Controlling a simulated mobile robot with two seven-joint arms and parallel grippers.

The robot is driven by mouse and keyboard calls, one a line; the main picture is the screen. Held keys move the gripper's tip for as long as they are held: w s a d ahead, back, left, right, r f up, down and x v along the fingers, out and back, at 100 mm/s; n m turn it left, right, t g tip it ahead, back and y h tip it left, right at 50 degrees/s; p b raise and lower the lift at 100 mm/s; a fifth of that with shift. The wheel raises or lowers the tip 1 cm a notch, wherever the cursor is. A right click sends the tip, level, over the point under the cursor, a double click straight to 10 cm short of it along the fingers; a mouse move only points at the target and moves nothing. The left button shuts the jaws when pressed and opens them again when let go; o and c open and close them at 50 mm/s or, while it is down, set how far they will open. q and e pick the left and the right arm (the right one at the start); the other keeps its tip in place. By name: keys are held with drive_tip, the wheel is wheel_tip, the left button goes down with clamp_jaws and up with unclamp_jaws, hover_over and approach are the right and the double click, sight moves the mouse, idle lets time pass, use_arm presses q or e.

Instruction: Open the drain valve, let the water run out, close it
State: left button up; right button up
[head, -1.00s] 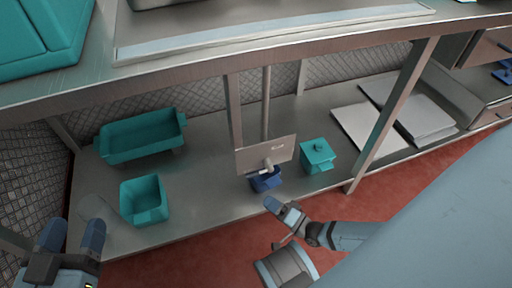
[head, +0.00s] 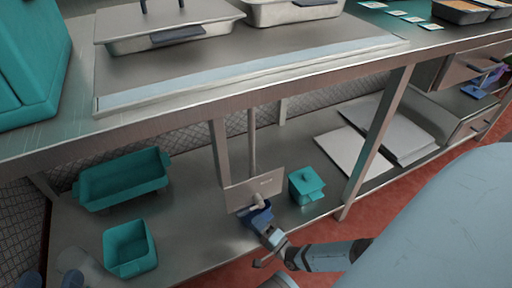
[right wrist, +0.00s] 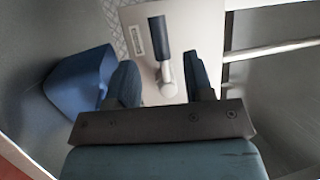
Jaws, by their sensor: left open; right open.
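The drain valve (right wrist: 167,75) sticks out from a pale metal plate (head: 253,190) with a label, below the counter. Its dark blue lever (right wrist: 158,34) points upward in the right wrist view. A blue container (right wrist: 76,86) is left of the valve there; in the head view it is partly hidden behind my right gripper (head: 262,226). My right gripper is open, and its fingers (right wrist: 161,82) lie either side of the valve in the picture; contact cannot be told. My left gripper (head: 50,281) shows only its fingertips at the bottom left. No running water is visible.
Teal bins (head: 124,178) (head: 130,248) and a lidded teal box (head: 306,185) stand on the lower shelf. A post (head: 377,140) rises right of the box. Metal pans (head: 172,28) sit on the counter above.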

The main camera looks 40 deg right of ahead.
sight(243, 213)
drive_tip(key=shift+b+x, duration=0.3)
drive_tip(key=shift+x, duration=2.85)
drive_tip(key=shift+w, duration=0.1)
